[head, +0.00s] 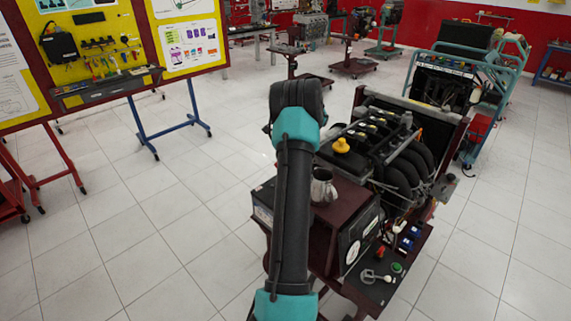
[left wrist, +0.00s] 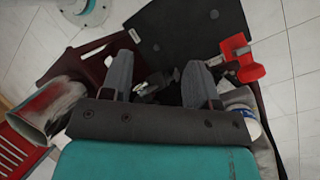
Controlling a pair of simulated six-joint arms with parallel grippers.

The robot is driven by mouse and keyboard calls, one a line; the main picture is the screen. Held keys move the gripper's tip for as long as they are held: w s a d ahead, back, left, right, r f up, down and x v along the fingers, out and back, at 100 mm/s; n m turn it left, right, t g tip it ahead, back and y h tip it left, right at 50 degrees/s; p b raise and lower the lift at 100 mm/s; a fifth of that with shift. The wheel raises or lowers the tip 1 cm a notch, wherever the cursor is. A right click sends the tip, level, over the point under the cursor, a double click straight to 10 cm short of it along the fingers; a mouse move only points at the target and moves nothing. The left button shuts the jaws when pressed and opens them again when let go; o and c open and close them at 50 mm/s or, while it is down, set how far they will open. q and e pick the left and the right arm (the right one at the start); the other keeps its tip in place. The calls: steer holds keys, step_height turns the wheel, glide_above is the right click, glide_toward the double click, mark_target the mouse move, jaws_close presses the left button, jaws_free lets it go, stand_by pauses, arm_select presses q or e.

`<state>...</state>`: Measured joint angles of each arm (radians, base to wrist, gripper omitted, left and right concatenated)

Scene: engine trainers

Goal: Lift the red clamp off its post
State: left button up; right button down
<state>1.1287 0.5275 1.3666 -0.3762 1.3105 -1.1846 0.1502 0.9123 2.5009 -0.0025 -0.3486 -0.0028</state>
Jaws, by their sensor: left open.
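The red clamp (left wrist: 247,71) shows in the left wrist view, right of and beyond my left gripper's right finger. It sits beside a dark flat panel, apart from the fingers, and the post under it is not clearly seen. My left gripper (left wrist: 160,72) is open, with its two grey fingers apart and nothing clearly held between them. In the head view my arm rises through the middle and no fingertips show. A small red piece (head: 380,252) stands near the engine stand's lower panel there; I cannot tell whether it is the clamp. My right gripper is not in view.
A silver mug (head: 323,187) stands on the dark red engine stand (head: 345,205), close to my arm. The engine (head: 385,145) with a yellow cap (head: 341,146) is behind it. A yellow tool board (head: 92,45) stands at left.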

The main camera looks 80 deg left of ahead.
arm_select(q)
steer(key=shift+s+d+r, duration=0.1)
steer(key=shift+s+d, duration=0.1)
steer(key=shift+d, duration=0.7)
steer(key=shift+s+d+r, duration=0.1)
steer(key=shift+s+d, duration=0.1)
steer(key=shift+d, duration=0.7)
steer(key=shift+s+d+r, duration=0.1)
steer(key=shift+s+d, duration=0.1)
steer(key=shift+d, duration=0.7)
